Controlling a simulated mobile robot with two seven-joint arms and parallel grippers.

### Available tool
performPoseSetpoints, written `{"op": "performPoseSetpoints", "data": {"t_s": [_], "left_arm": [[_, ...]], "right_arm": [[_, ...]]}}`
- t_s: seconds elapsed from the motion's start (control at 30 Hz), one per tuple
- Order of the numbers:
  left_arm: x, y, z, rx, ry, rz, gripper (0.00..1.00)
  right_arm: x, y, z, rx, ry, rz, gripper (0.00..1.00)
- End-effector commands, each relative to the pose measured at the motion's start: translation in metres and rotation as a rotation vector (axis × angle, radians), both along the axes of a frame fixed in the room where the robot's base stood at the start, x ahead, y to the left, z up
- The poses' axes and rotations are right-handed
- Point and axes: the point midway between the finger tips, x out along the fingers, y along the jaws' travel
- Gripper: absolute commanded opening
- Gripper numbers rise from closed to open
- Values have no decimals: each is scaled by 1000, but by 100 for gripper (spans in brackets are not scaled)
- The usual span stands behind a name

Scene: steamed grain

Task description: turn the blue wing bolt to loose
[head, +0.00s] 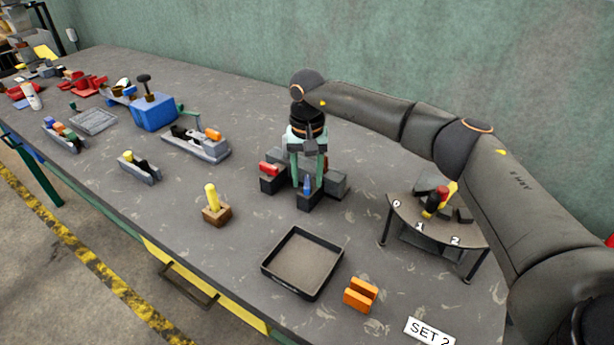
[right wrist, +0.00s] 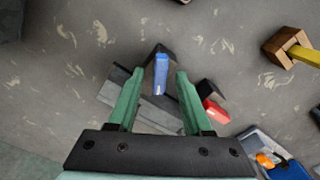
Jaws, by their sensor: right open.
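The blue wing bolt (head: 307,185) stands on a dark block of a small fixture (head: 335,185) in the middle of the table. In the right wrist view the blue wing bolt (right wrist: 161,74) shows between and just beyond the green fingertips. My right gripper (head: 308,182) points down over the fixture with its fingers apart, one on either side of the bolt; I cannot tell whether they touch it. The right gripper (right wrist: 155,88) looks open and empty in the wrist view. A red piece (head: 268,169) sits on the fixture's left block. My left gripper is not in view.
A black tray (head: 268,263) and an orange block (head: 360,294) lie in front of the fixture. A wooden block with a yellow peg (head: 212,205) is to the left. A numbered stand (head: 400,208) is at right under my right arm. Bare table surrounds the fixture.

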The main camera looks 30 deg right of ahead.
Motion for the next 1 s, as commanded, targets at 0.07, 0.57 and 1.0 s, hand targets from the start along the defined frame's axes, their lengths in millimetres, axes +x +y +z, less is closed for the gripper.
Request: {"op": "performPoseSetpoints", "data": {"t_s": [0.07, 0.57, 1.0], "left_arm": [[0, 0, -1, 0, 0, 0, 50], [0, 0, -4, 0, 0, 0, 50], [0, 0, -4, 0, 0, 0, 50]], "right_arm": [[1, 0, 9, 0, -4, -1, 50], [1, 1, 106, 2, -3, 1, 50], [0, 0, 123, 1, 0, 1, 50]]}}
